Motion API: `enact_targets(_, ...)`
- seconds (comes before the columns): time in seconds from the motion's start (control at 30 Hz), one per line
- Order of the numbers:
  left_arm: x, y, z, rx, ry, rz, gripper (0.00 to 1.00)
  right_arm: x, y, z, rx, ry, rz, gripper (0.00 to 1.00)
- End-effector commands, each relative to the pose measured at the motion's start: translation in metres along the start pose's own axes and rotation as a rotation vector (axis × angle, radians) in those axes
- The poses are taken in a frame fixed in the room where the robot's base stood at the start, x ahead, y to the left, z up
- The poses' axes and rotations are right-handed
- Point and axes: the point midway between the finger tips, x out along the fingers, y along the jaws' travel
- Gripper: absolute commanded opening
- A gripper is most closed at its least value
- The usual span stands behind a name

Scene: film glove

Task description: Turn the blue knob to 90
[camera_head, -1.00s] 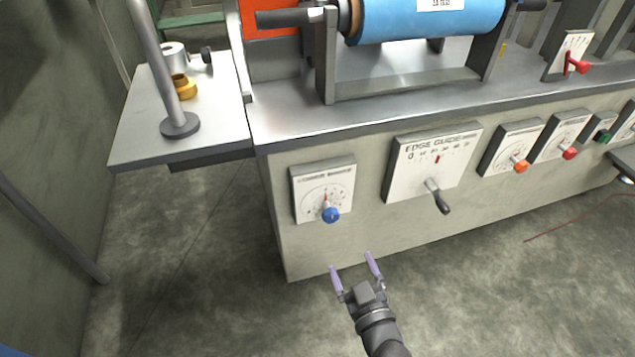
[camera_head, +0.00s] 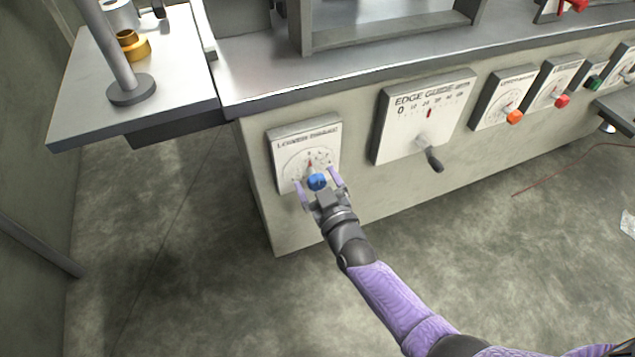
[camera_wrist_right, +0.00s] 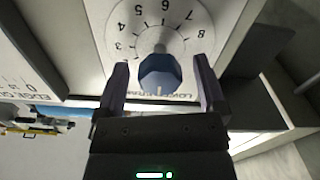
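The blue knob (camera_head: 317,182) sits on a white dial plate (camera_head: 290,145) at the left end of the machine front. A red pointer shows above the knob in the head view. In the right wrist view the blue knob (camera_wrist_right: 160,75) is in front of a round numbered dial (camera_wrist_right: 120,22). My right gripper (camera_head: 319,178) is open, with one finger on each side of the knob. In the wrist view a gap shows between the knob and each finger of the gripper (camera_wrist_right: 162,85). My left gripper is not in view.
The edge guide panel (camera_head: 388,135) with a black-handled lever (camera_head: 432,160) is to the right of the dial. Further right are an orange knob (camera_head: 514,117) and a red knob (camera_head: 562,101). A side table (camera_head: 75,100) juts out at upper left. The floor in front is clear.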

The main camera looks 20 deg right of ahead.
Motion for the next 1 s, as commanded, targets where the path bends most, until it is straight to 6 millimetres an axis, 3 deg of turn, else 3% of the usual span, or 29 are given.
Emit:
enact_targets(0.03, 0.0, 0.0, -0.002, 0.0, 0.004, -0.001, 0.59, 0.0, 0.0, 0.0, 0.0, 0.0, 0.0, 0.79)
enact_targets(0.07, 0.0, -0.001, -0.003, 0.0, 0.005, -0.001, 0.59, 0.0, 0.0, 0.0, 0.0, 0.0, 0.0, 0.73)
enact_targets(0.4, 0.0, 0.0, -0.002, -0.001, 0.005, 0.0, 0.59, 0.0, 0.0, 0.0, 0.0, 0.0, 0.0, 0.01)
enact_targets(0.73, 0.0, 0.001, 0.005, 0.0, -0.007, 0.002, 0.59, -0.001, 0.0, 0.0, 0.046, 0.0, 0.0, 0.0)
enact_targets(1.0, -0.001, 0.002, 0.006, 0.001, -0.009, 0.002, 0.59, -0.001, 0.0, 0.001, 0.231, -0.001, -0.001, 0.0)
